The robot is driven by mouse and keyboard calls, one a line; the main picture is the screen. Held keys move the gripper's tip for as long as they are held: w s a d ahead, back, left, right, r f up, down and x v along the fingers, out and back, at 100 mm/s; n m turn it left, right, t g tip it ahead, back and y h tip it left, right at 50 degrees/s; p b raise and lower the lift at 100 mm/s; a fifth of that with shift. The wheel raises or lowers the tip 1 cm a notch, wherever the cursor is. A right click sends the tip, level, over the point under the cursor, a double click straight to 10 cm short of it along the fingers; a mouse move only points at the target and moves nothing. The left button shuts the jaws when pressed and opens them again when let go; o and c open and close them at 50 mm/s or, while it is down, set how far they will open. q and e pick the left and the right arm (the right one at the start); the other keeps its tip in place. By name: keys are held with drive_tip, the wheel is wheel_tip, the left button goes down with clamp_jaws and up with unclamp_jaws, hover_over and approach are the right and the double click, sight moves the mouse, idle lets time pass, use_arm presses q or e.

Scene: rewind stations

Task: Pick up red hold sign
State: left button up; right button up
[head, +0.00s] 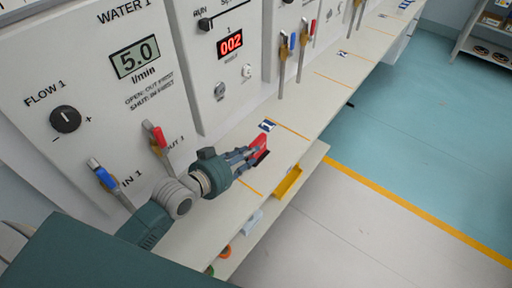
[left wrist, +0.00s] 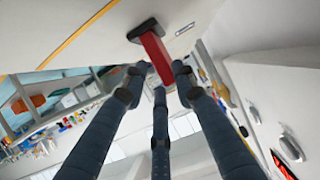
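The red hold sign (head: 261,143), a red plate on a black foot, is at the bench's front part in the head view. In the left wrist view the sign (left wrist: 156,53) appears between the tips of my left gripper (left wrist: 160,72), its black foot beyond them. In the head view my left gripper (head: 247,155) reaches in from the left, its fingers at the sign and partly hiding it. I cannot tell whether the fingers press on it, or whether its foot rests on the bench. My right gripper is not in view.
The bench (head: 322,92) runs along panels with a WATER 1 display (head: 135,58) and valves with blue (head: 102,175) and red (head: 158,138) handles. A small blue-and-white label (head: 267,125) lies behind the sign. A yellow tray (head: 288,182) is on a lower shelf. Open floor (head: 420,130) lies right.

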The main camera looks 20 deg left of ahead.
sight(259, 156)
use_arm(q)
drive_tip(key=shift+w+d+f, duration=0.15)
drive_tip(key=shift+w, duration=0.25)
drive_tip(key=shift+w+f, duration=0.1)
drive_tip(key=shift+w, duration=0.1)
drive_tip(key=x, duration=0.4)
drive_tip(key=shift+w+f, duration=0.1)
drive_tip(key=shift+w, duration=0.15)
drive_tip(key=shift+w+d+f, duration=0.1)
drive_tip(key=shift+w, duration=0.1)
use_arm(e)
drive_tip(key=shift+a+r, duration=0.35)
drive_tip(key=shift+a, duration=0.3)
use_arm(q)
drive_tip(key=shift+c, duration=0.5)
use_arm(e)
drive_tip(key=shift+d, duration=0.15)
use_arm(q)
clamp_jaws()
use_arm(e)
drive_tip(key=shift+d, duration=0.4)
